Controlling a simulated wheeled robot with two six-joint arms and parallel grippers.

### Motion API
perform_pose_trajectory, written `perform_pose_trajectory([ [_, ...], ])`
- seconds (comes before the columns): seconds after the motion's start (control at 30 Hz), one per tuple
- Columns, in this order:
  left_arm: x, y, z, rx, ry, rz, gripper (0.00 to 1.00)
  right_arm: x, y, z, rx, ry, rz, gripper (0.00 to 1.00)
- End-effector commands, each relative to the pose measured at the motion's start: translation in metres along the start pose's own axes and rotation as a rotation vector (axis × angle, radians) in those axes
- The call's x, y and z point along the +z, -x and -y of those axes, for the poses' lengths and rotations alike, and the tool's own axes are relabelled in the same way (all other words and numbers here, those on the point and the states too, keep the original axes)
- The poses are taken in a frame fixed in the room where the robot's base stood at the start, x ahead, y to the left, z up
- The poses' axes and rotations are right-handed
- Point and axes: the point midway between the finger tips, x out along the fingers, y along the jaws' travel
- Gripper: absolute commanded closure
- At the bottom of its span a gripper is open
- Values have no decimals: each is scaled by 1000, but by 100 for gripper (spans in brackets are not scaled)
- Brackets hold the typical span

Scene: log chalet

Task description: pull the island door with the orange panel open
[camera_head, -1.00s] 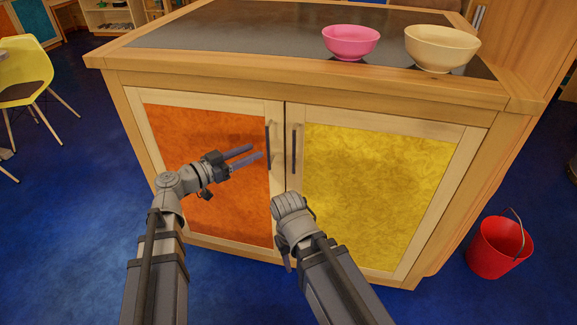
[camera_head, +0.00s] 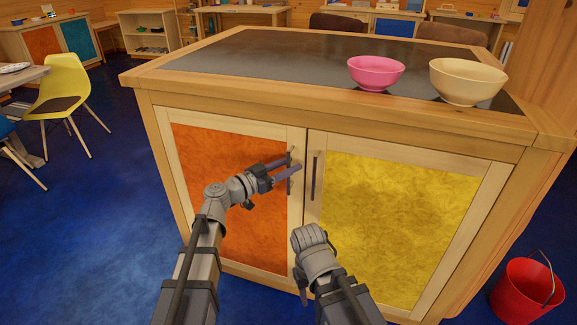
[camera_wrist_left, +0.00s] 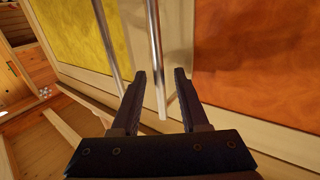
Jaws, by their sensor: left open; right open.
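The island door with the orange panel (camera_head: 225,190) is shut, on the left of the island front. Its upright metal handle (camera_head: 290,158) is on the door's right edge, partly hidden by my left gripper (camera_head: 294,168). In the left wrist view the orange panel (camera_wrist_left: 255,60) is at right. The same handle (camera_wrist_left: 155,50) runs down between the two open fingers of my left gripper (camera_wrist_left: 160,72), with a gap to each. My right gripper (camera_head: 301,284) hangs low in front of the doors, holding nothing I can see; its fingers are mostly hidden by its wrist.
The yellow-panel door (camera_head: 390,220) with its own handle (camera_head: 316,175) is close to the right; that handle (camera_wrist_left: 106,45) stands outside my left fingers. A pink bowl (camera_head: 375,73) and a cream bowl (camera_head: 467,82) stand on top. A red bucket (camera_head: 525,290) is at right.

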Motion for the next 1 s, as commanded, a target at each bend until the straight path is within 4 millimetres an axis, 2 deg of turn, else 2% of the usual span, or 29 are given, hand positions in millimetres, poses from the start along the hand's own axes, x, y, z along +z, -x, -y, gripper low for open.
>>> perform_pose_trajectory([
  [0.27, 0, -2, 0, 0, 0, 0, 56, 0, 0, 0, 0, 0, 0, 50],
  [0.7, 0, -1, 0, 0, 0, 0, 100, 0, 0, 0, 0, 0, 0, 50],
  [1.0, 0, -1, 0, 0, 0, 0, 100, 0, 0, 0, 0, 0, 0, 50],
])
